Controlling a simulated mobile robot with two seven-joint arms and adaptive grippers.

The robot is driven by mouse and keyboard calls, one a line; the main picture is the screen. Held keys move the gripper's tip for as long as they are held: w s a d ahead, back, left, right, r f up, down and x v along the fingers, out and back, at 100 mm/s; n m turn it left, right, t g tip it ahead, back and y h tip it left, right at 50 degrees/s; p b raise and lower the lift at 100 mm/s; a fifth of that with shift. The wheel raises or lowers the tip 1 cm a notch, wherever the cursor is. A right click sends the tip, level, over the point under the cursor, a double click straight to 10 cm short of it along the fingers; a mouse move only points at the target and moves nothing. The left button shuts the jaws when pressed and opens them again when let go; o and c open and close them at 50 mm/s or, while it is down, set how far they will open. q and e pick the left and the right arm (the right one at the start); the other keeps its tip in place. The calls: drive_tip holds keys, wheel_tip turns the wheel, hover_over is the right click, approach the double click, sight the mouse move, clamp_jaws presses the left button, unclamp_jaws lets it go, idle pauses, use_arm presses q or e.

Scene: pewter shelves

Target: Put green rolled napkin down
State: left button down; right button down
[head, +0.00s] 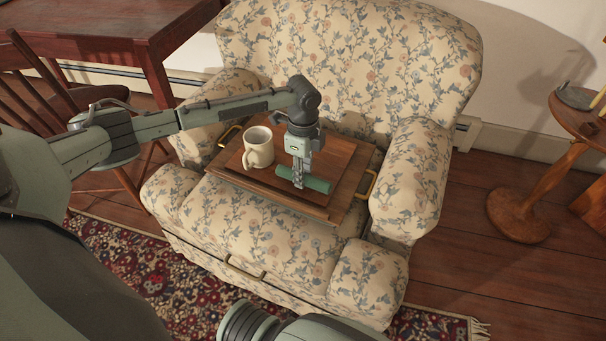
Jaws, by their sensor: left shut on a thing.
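The green rolled napkin (316,184) is at the wooden tray (338,206) on the armchair seat. My left gripper (298,181) points down and is shut on the napkin near its middle. The napkin lies roughly level, at or just above the tray's board; I cannot tell whether it touches. A cream mug (258,148) stands on the tray to the left of the gripper, apart from it. My right gripper is not in view; only part of my right arm shows at the bottom.
The floral armchair (357,52) has raised arms on both sides of the tray. The tray has brass handles (370,184). A wooden table (120,22) and chair stand at left, a round side table (575,118) at right. A patterned rug (165,262) lies in front.

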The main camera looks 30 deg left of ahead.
use_arm(q)
drive_tip(key=shift+f, duration=0.15)
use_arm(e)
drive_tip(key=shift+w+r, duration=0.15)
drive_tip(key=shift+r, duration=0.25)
use_arm(q)
drive_tip(key=shift+f, duration=0.2)
drive_tip(key=c, duration=1.3)
unclamp_jaws()
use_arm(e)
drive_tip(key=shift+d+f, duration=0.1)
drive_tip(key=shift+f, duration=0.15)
use_arm(q)
drive_tip(key=shift+r, duration=0.15)
